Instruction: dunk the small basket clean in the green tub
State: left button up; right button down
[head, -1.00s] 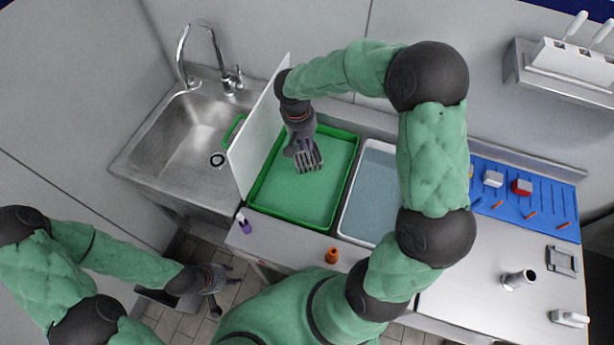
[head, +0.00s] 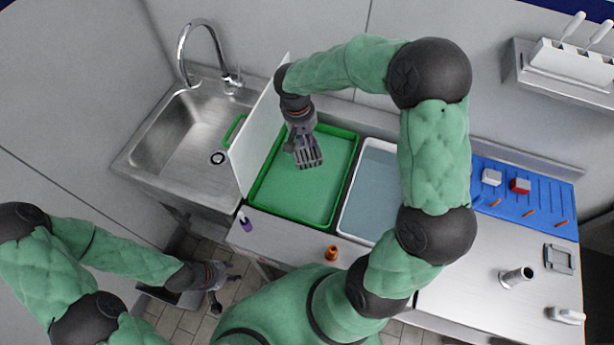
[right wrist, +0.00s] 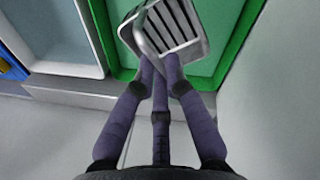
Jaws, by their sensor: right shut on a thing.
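The small basket (head: 309,152), grey and slotted, is in my right gripper (head: 302,137), over the far half of the green tub (head: 298,197). In the right wrist view the basket (right wrist: 178,25) shows slots and a wire handle, and the fingers of the right gripper (right wrist: 160,72) are closed on it. I cannot tell whether its lower end touches the green surface in the tub. My left gripper (head: 230,280) is open and empty, low at the left in front of the counter.
A white panel (head: 258,135) stands between the sink (head: 180,140) and the green tub. A pale blue tub (head: 370,190) is to the right, partly behind my right arm. An orange item (head: 331,253) and a purple item (head: 245,224) stand on the front edge.

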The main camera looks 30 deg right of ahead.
jog(key=shift+r, duration=0.15)
jog(key=shift+r+p, duration=1.3)
jog(key=shift+r, duration=0.6)
